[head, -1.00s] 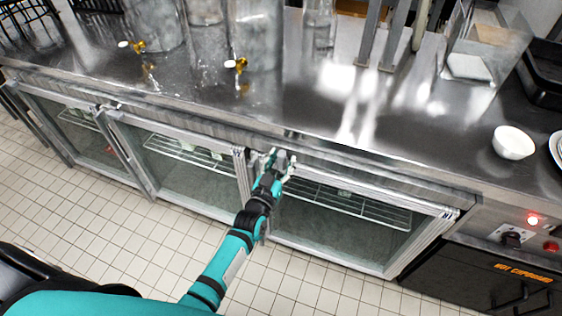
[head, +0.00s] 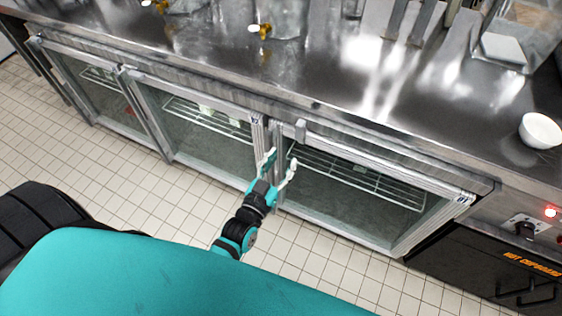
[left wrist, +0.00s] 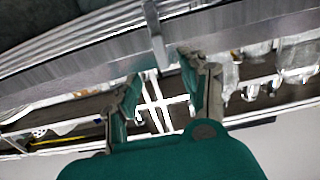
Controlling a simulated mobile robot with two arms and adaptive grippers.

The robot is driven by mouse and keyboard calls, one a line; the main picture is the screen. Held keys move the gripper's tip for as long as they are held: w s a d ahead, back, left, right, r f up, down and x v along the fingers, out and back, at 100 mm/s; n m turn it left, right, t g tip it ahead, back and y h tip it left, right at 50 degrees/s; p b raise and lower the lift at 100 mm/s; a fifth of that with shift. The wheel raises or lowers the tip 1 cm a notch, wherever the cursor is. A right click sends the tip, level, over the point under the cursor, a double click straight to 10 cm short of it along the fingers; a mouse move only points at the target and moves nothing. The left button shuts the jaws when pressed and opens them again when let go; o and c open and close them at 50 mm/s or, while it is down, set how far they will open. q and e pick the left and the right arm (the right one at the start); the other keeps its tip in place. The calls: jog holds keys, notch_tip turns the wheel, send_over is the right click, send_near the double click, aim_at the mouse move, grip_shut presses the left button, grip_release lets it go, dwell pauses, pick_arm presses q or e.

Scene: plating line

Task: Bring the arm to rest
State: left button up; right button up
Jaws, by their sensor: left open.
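My left gripper (head: 281,166) is open and empty in the head view. It is in front of the glass-door fridges under the steel counter, near the upright frames between the middle door (head: 195,125) and the right door (head: 350,190). In the left wrist view its two fingers (left wrist: 160,88) are spread, with nothing between them and a metal edge beyond. Whether the fingers touch the fridge front cannot be told. My right gripper is not in view.
The steel counter (head: 330,85) runs across the picture, with a white bowl (head: 540,130) at its right. A black hot cupboard (head: 490,275) with a lit red lamp (head: 550,212) is at right. Tiled floor (head: 130,190) is clear in front of the fridges.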

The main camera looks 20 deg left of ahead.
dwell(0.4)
pick_arm(q)
jog(key=s+d+f+m+g, duration=0.1)
jog(key=s+f+g, duration=0.4)
jog(key=f, duration=0.8)
jog(key=s+f+g, duration=0.3)
jog(key=s+f, duration=0.3)
jog(key=f, duration=0.7)
jog(key=s+a+f+g, duration=0.2)
jog(key=s+f, duration=0.3)
jog(key=s, duration=0.4)
jog(key=s+a+f+g, duration=0.1)
jog(key=s+f+g, duration=0.3)
jog(key=s, duration=0.5)
jog(key=s+a+f+m+g, duration=0.1)
jog(key=s+a+f+g, duration=0.1)
jog(key=s+f, duration=0.5)
jog(key=s+g, duration=0.1)
jog(key=s, duration=0.2)
jog(key=shift+a+f+y, duration=0.3)
jog(key=shift+f, duration=0.05)
jog(key=shift+c, duration=0.4)
jog(key=shift+w, duration=0.15)
jog(key=shift+c, duration=0.2)
